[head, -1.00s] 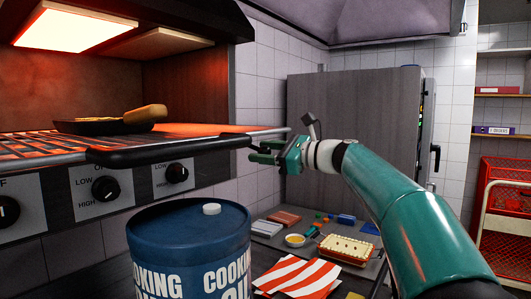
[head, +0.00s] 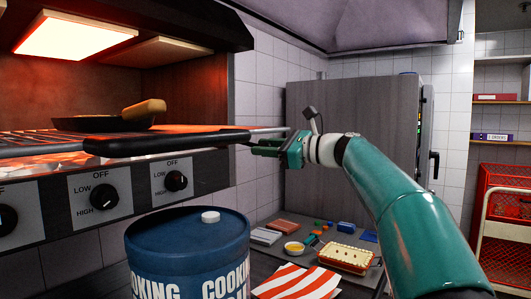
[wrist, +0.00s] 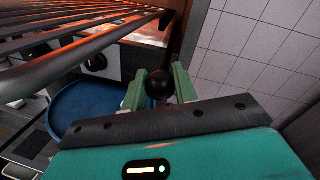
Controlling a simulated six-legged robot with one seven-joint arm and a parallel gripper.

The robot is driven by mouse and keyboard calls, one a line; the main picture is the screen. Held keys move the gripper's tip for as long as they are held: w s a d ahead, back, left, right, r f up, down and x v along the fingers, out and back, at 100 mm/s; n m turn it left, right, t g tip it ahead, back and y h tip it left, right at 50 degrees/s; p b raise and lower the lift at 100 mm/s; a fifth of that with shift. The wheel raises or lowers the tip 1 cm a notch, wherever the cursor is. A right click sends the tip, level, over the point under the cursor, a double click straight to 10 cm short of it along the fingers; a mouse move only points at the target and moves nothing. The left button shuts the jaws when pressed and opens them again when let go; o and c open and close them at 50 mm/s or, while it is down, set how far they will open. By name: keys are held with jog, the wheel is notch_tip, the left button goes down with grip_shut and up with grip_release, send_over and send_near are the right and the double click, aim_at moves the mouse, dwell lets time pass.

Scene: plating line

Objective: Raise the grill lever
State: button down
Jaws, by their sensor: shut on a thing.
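The grill lever ends in a black ball knob (wrist: 160,83), which sits between the two green fingers of my gripper (wrist: 158,87) in the wrist view. My gripper (head: 264,147) is shut on this knob at the right end of the grill, beside the rack's front. In the head view the fingers mostly hide the knob. The grill rack (head: 225,131) is level, with a thick black handle (head: 165,142) along its front. A dark pan (head: 88,125) with a wooden handle rests on the rack.
A blue cooking oil drum (head: 186,245) stands below the rack, left of my arm. Control knobs (head: 176,181) line the panel under the rack. A glowing heater (head: 78,30) hangs above. A counter with food items and a striped cloth (head: 297,282) lies below my arm.

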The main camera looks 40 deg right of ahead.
jog(key=c, duration=1.1)
grip_release()
jog(key=shift+s+d, duration=0.1)
jog(key=v, duration=1.3)
jog(key=shift+s+d, duration=0.15)
jog(key=shift+s, duration=0.15)
